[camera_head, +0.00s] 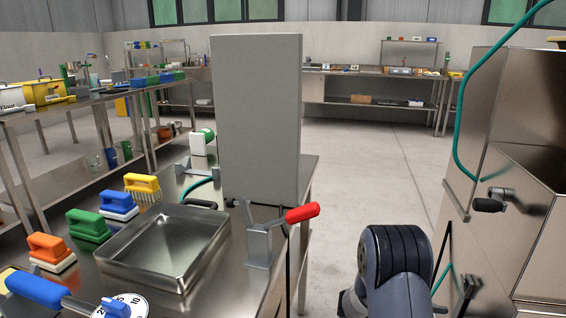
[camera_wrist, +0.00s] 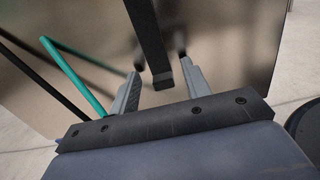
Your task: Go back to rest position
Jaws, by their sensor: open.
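My gripper (camera_wrist: 161,76) shows in the wrist view with its two grey fingers apart. A dark bar (camera_wrist: 148,38) runs down from the top edge and ends in the gap between the fingers; I cannot tell whether it touches them. Behind it is the brownish steel face of a machine (camera_wrist: 225,60).
The steel machine carries a black-knobbed lever (camera_head: 490,204) and a teal hose (camera_head: 458,130). At left, a steel table holds a tray (camera_head: 150,285), brushes, a grey upright panel (camera_head: 258,120) and a red-handled lever (camera_head: 302,213). Open floor (camera_head: 370,170) lies between.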

